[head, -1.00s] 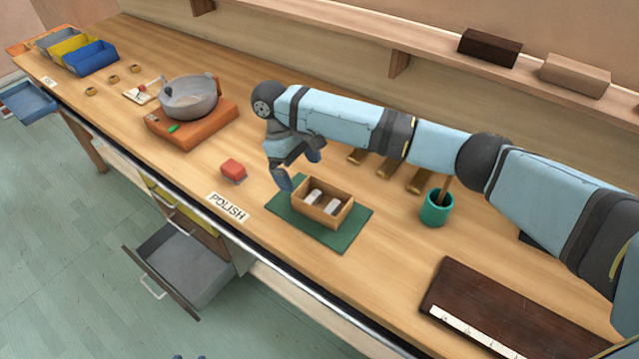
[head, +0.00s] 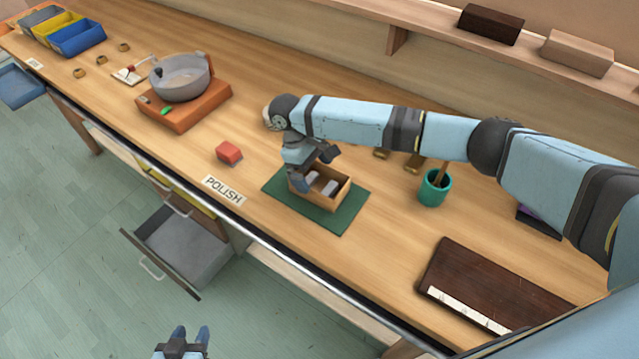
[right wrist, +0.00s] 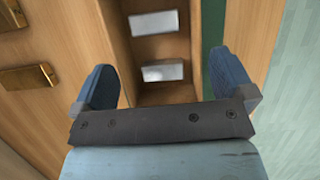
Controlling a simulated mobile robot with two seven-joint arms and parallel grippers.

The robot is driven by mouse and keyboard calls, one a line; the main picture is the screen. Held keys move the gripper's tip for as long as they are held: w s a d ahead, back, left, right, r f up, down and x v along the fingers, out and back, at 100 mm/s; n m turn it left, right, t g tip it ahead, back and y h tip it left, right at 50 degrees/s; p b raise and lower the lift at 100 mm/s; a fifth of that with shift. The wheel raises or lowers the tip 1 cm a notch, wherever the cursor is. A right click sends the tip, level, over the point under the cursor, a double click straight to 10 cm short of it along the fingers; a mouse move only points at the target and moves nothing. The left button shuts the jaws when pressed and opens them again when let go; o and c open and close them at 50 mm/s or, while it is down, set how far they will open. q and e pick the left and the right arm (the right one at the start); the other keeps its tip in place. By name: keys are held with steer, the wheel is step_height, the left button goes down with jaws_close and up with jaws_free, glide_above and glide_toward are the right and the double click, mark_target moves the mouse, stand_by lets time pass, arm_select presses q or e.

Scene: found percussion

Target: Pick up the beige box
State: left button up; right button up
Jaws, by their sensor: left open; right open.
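The beige box (head: 323,201) is a small open-topped wooden box on a green mat (head: 345,218). It holds two pale grey metal pieces (head: 329,188). My right gripper (head: 315,170) is open and at the box's left end, partly hiding it. In the right wrist view the box (right wrist: 121,45) lies between the two open fingers of my right gripper (right wrist: 163,72); whether they touch its walls I cannot tell. My left gripper (head: 190,333) is open and empty at the bottom of the head view, over the floor.
A red block (head: 229,153) and a POLISH label (head: 223,190) lie left of the mat. A teal cup (head: 435,190) and a dark board (head: 480,285) are to the right. A grey pot (head: 180,83) stands on an orange base. An open drawer (head: 180,250) juts out in front.

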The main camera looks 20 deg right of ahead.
mark_target(319, 189)
steer(key=x, duration=0.3)
steer(key=shift+s+d+f, duration=0.15)
steer(key=shift+d, duration=0.1)
steer(key=c, duration=0.7)
